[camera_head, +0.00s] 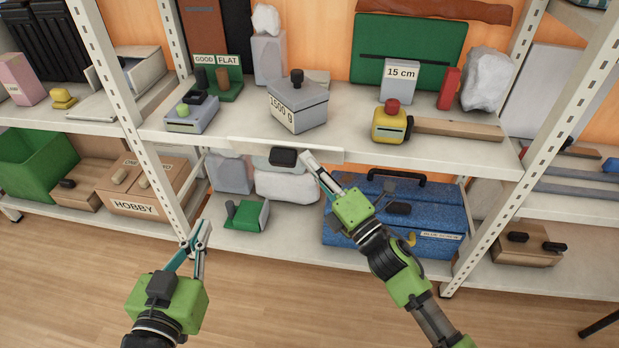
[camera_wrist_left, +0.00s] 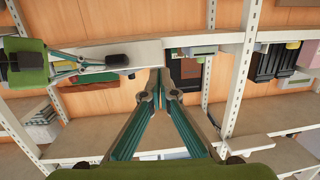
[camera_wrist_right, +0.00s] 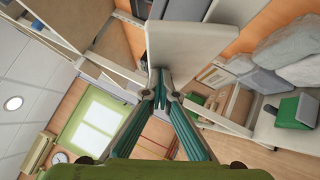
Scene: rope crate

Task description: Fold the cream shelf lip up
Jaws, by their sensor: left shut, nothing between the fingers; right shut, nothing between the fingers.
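The cream shelf lip (camera_head: 240,143) is a narrow flat panel along the front edge of the middle shelf (camera_head: 240,120). It appears to jut out below that edge; its exact angle is unclear. A dark block (camera_head: 283,157) sits against its front. My right gripper (camera_head: 306,156) is shut and empty, its tips by the lip beside the dark block. In the right wrist view the lip (camera_wrist_right: 192,38) stands large just beyond the fingertips; contact is unclear. My left gripper (camera_head: 203,226) is shut and empty, lower and left, in front of the shelving and apart from the lip.
On the middle shelf stand a grey 1500 g box (camera_head: 300,108), a yellow device with a red knob (camera_head: 390,125) and a blue-grey device (camera_head: 192,114). Below are a blue case (camera_head: 440,225) and a green box (camera_head: 247,214). Perforated uprights (camera_head: 120,95) flank the bay.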

